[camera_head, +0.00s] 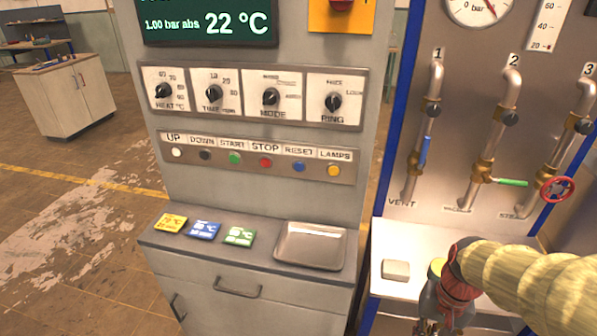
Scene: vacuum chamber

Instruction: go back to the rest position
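My arm comes in from the right edge in a pale yellow ribbed sleeve. It ends in a dark and red wrist at the lower right. My gripper (437,322) hangs below the wrist at the bottom edge of the picture, in front of the white shelf (405,243). Its fingertips are cut off or too small to make out, so I cannot tell whether it is open or holds anything.
A grey console (250,190) with knobs and buttons stands at centre. Coloured cards and a metal tray (310,245) lie on its ledge. A pale block (395,270) lies left of my wrist. Pipes with valves (483,170) rise behind. Floor at left is open.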

